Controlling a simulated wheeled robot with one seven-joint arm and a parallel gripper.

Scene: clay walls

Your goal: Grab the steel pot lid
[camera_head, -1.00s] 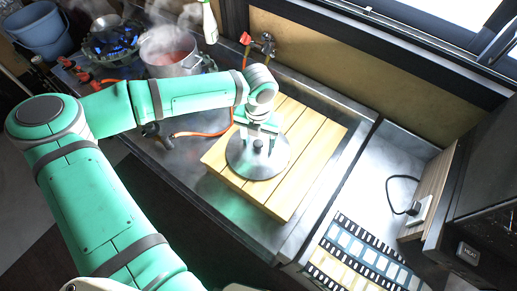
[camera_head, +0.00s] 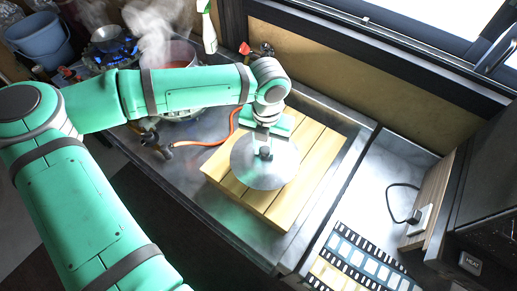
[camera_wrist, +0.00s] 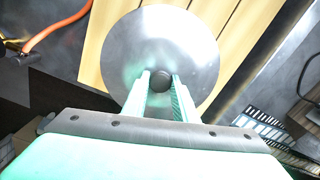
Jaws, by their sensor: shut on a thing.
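The steel pot lid (camera_head: 251,174) is a round, shiny disc with a dark knob (camera_head: 266,153) at its middle. It shows over the slatted wooden board (camera_head: 318,160). My gripper (camera_head: 264,146) comes down from above and is shut on the lid's knob. In the wrist view my gripper's fingers (camera_wrist: 160,90) stand on either side of the dark knob, with the lid (camera_wrist: 160,35) spread out beyond them. I cannot tell exactly how far the lid is above the board.
A steaming pot (camera_head: 180,52) stands behind my arm, with a lit burner (camera_head: 112,45) to its left. A spray bottle (camera_head: 207,28) stands near the wall. An orange hose (camera_head: 215,138) runs left of the board. A dark appliance (camera_head: 480,200) stands at the right. A filmstrip-patterned mat (camera_head: 360,265) lies in front.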

